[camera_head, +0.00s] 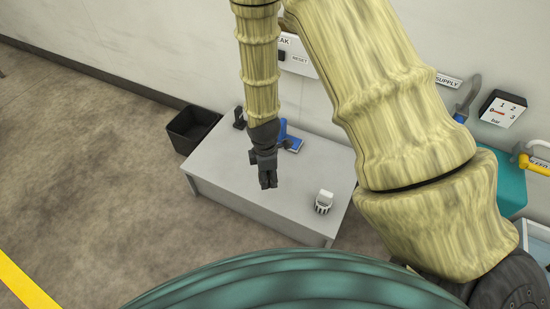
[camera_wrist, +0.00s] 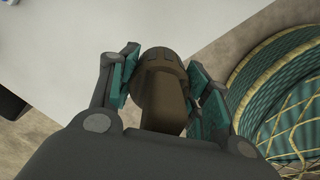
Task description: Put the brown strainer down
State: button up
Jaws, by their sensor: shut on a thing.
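The brown strainer (camera_wrist: 163,85) is between the two fingers of my gripper (camera_wrist: 165,88) in the wrist view, and the fingers are shut on it. Its lower part is hidden by the gripper body. In the head view my gripper (camera_head: 268,182) points down over the grey-white table (camera_head: 225,170), and the strainer cannot be made out clearly there. The table also shows in the wrist view (camera_wrist: 65,50), behind the strainer. I cannot tell the exact height of the strainer above it.
A white ribbed object (camera_head: 324,202) stands on the table right of my gripper. A blue item (camera_head: 290,138) and a small black item (camera_head: 239,118) are toward the back. A black bin (camera_head: 192,129) stands beside the table. The table's left front is bare.

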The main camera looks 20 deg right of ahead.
jog(key=s+f+n, duration=0.1)
jog(key=n, duration=0.1)
jog(key=s+f+n, duration=0.2)
jog(key=s+f+n+p, duration=0.1)
jog(key=n, duration=0.1)
jog(key=shift+s+d+f, duration=0.15)
jog(key=shift+d, duration=0.15)
jog(key=w+a+b, duration=0.1)
jog(key=w, duration=0.4)
jog(key=w+f+b, duration=0.1)
jog(key=w+b, duration=0.1)
jog(key=w, duration=0.3)
jog(key=w+a+b, duration=0.1)
jog(key=w+b, duration=0.1)
jog(key=w, duration=0.3)
jog(key=shift+w+a+f, duration=0.25)
jog(key=shift+a+f, duration=0.05)
jog(key=shift+a, duration=0.05)
jog(key=shift+f+b, duration=0.95)
jog(key=shift+f, duration=0.7)
jog(key=shift+f, duration=0.1)
jog(key=o, duration=1)
jog(key=shift+o, duration=0.2)
notch_tip(320, 180, up, 12)
jog(key=p, duration=0.5)
